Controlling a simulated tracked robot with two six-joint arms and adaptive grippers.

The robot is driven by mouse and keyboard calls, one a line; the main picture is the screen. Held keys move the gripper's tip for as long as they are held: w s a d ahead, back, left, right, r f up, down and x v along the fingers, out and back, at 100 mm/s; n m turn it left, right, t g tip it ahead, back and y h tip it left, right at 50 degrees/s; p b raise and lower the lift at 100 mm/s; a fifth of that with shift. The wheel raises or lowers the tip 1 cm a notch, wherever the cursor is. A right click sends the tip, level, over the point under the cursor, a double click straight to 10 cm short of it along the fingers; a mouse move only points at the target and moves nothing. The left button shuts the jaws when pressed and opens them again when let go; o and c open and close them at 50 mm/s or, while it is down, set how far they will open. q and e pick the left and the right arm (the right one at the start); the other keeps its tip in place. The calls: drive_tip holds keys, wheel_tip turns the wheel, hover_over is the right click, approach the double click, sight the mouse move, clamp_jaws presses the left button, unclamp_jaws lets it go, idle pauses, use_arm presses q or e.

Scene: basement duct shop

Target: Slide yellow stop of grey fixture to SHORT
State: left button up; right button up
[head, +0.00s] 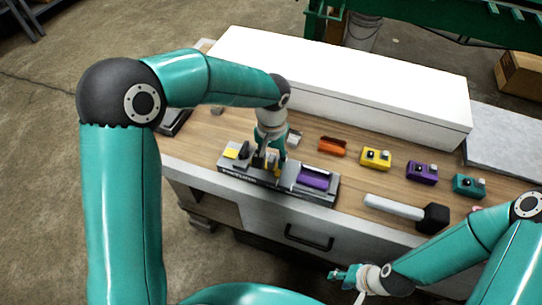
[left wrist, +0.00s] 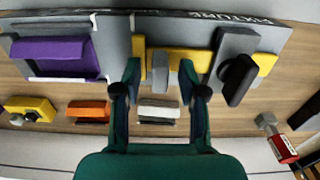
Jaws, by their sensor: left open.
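The grey fixture (head: 328,194) lies along the bench's front edge, and its printed side shows upside down in the left wrist view (left wrist: 115,30). A purple block (head: 313,177) sits in its right part and also shows in the left wrist view (left wrist: 55,57). The yellow stop (left wrist: 140,58) has an upright plate beside a grey block. My left gripper (left wrist: 160,88) is open, its fingers around that grey block and close to the stop; contact is unclear. In the head view the left gripper (head: 269,162) partly hides the stop. SHORT cannot be read. My right gripper (head: 345,277) hangs before the bench.
Orange (head: 332,147), yellow (head: 376,158), purple (head: 422,172) and teal (head: 469,185) pieces stand in a row behind the fixture. A mallet (head: 435,218) lies to the right. A long white box (head: 340,85) bounds the back. A black knob (left wrist: 238,80) stands beside the left gripper.

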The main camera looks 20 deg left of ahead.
use_arm(q)
drive_tip(key=shift+f, duration=0.3)
clamp_jaws()
idle(0.3)
